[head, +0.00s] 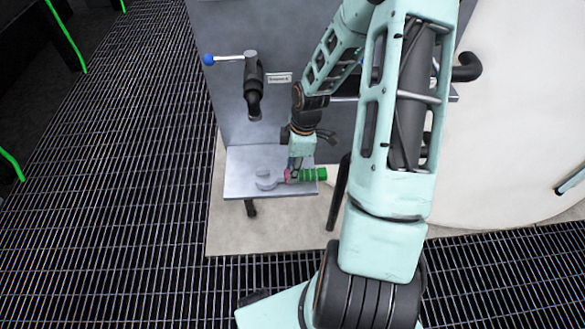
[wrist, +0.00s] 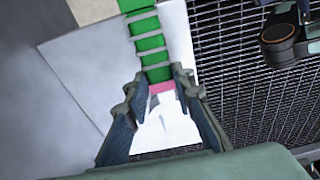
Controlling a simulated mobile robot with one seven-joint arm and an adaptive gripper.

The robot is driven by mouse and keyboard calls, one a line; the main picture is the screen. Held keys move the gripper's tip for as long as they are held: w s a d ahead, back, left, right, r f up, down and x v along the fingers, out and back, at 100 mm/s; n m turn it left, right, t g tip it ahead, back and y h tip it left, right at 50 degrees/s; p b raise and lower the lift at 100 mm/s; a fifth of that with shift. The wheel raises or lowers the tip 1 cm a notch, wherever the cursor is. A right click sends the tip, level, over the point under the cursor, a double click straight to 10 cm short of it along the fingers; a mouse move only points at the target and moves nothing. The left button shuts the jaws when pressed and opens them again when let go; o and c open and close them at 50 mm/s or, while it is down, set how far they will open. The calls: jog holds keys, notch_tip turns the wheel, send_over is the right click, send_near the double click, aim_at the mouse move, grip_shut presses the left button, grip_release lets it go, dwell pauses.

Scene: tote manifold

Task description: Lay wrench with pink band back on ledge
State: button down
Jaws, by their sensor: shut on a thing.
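The wrench (head: 267,181) has a grey open head, a pink band and a green handle. In the head view it lies level over the grey ledge (head: 240,158), head to the left, handle end near the ledge's right edge. I cannot tell whether it touches the ledge. My gripper (head: 293,168) points down and is shut on the wrench near the pink band. In the wrist view the green striped handle (wrist: 150,44) runs up and away from between the fingers of my gripper (wrist: 160,84). The pink band (wrist: 162,87) shows between the fingertips.
A grey upright panel (head: 228,105) rises behind the ledge. It carries a dark valve (head: 253,80) with a blue-knobbed lever (head: 208,59). A large pale rounded body (head: 510,120) stands at the right. Dark floor grating (head: 130,160) lies open to the left.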

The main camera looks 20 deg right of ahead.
jog(key=shift+f, duration=0.25)
jog(key=c, duration=1.6)
grip_release()
jog(key=shift+r, duration=0.1)
